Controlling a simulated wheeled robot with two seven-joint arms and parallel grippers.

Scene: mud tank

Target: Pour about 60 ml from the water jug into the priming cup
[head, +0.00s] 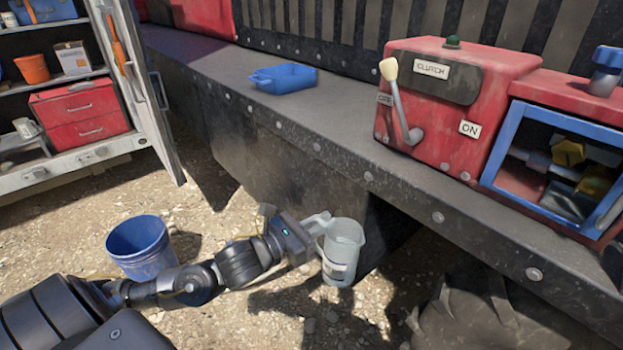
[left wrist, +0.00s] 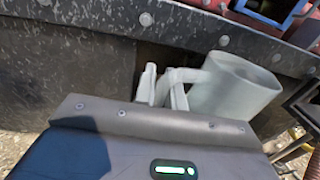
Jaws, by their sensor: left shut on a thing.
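The water jug (head: 343,250) is a pale, translucent vessel with a side handle. My left gripper (head: 317,224) is shut on its handle and holds it roughly upright, in front of the dark side wall below the ledge. In the left wrist view the jug (left wrist: 232,86) is at the right of the fingers (left wrist: 165,88), with its rim showing. I cannot make out the water level inside it. I cannot pick out the priming cup for certain in either view. My right gripper is not in view.
A blue tray (head: 284,79) lies on the long dark ledge (head: 330,112). A red clutch box (head: 440,125) with a lever and a blue-framed box (head: 505,150) stand at the ledge's right. A blue bucket (head: 140,248) is on the gravel. An open cabinet (head: 92,153) stands at left.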

